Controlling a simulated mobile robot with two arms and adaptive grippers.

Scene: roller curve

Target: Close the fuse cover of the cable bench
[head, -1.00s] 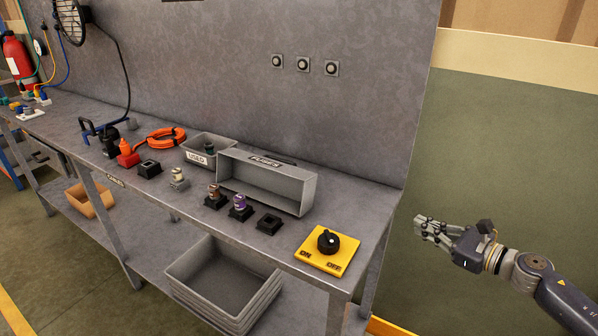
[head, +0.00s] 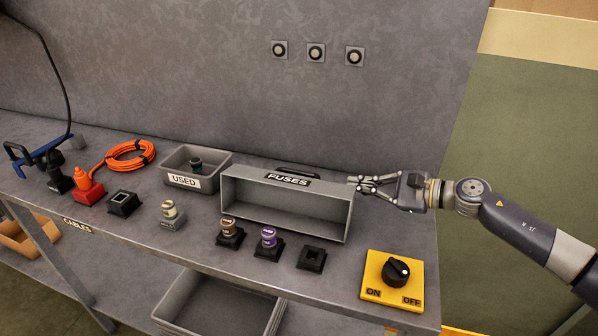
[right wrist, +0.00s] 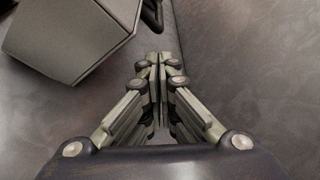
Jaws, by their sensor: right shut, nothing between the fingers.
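The grey fuse cover (head: 340,215), marked FUSES, stands open behind the row of fuse sockets, its hollow side facing the front of the bench. A dark handle (head: 297,172) shows at its back edge. My right gripper (head: 360,184) is shut and empty by the cover's upper right corner; I cannot tell whether it touches. In the right wrist view the closed fingertips (right wrist: 158,60) point past the grey cover (right wrist: 65,35), which lies at upper left. My left gripper is not in view.
In front of the cover are a brown fuse (head: 229,228), a purple fuse (head: 269,237) and an empty socket (head: 311,259). A yellow ON/OFF switch plate (head: 378,292) sits at front right. A USED bin (head: 215,158) stands left of the cover. The back panel rises behind.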

